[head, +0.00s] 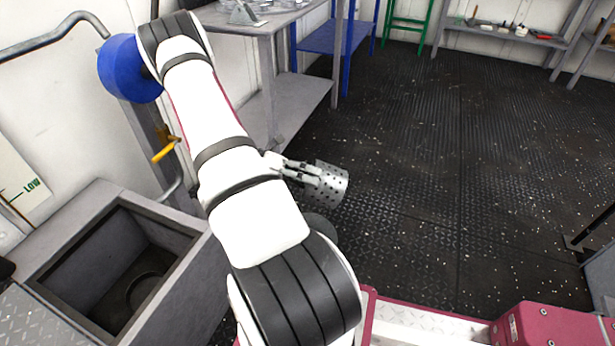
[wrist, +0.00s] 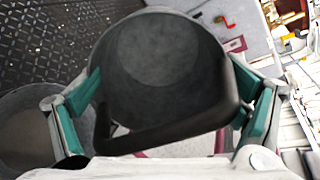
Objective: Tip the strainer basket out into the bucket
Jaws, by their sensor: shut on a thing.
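The strainer basket (head: 331,187) is a grey metal cylinder with rows of holes, held in the air to the right of my arm. My gripper (head: 312,174) is shut on it and it looks tilted well over onto its side. In the wrist view the basket's round mouth (wrist: 160,70) faces the camera between two teal finger pads, with a dark handle across its lower part. I see no contents inside it, only a grey bottom. A dark grey round container, probably the bucket (head: 320,224), shows below the basket, mostly hidden by my arm; its rim also shows in the wrist view (wrist: 22,100).
An open square grey basin (head: 190,225) stands at the lower left. A grey workbench (head: 262,28) with a lower shelf is behind my arm, beside a blue rack (head: 330,38). The dark riveted floor (head: 455,150) to the right is clear.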

